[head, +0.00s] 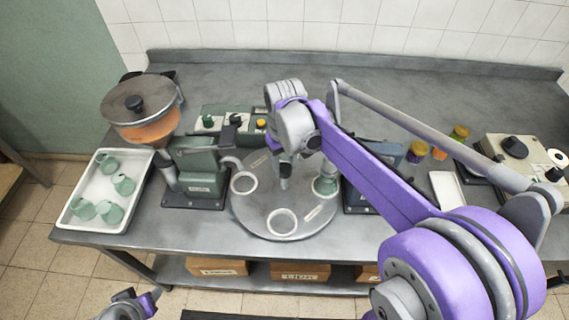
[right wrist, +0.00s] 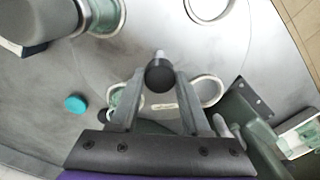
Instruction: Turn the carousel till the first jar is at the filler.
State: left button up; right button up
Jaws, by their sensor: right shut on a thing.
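The grey carousel (head: 262,215) is a round plate with white ring seats and a central post. A green jar (head: 325,184) stands in its right seat; the front seat (head: 283,223) and left seat (head: 243,183) look empty. In the right wrist view, a back seat (right wrist: 108,100) shows green inside, unclear. The filler, with hopper (head: 143,112) and green body (head: 197,172), stands left of the carousel; its arm reaches near the left seat. My right gripper (head: 284,182) is shut on the black-topped central knob (right wrist: 160,75). My left gripper (head: 130,303) is low at left, its jaws unclear.
A white tray (head: 75,213) with several green jars lies at far left. A green control box (head: 215,112) stands behind. Small coloured jars (head: 438,153) and a beige device (head: 515,165) are at right. My right arm hides a machine right of the carousel. Boxes (head: 217,267) sit below.

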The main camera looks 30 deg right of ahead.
grip_shut()
dwell(0.8)
jog(key=shift+n, duration=2.3)
jog(key=shift+n+b, duration=0.3)
jog(key=shift+n, duration=6.4)
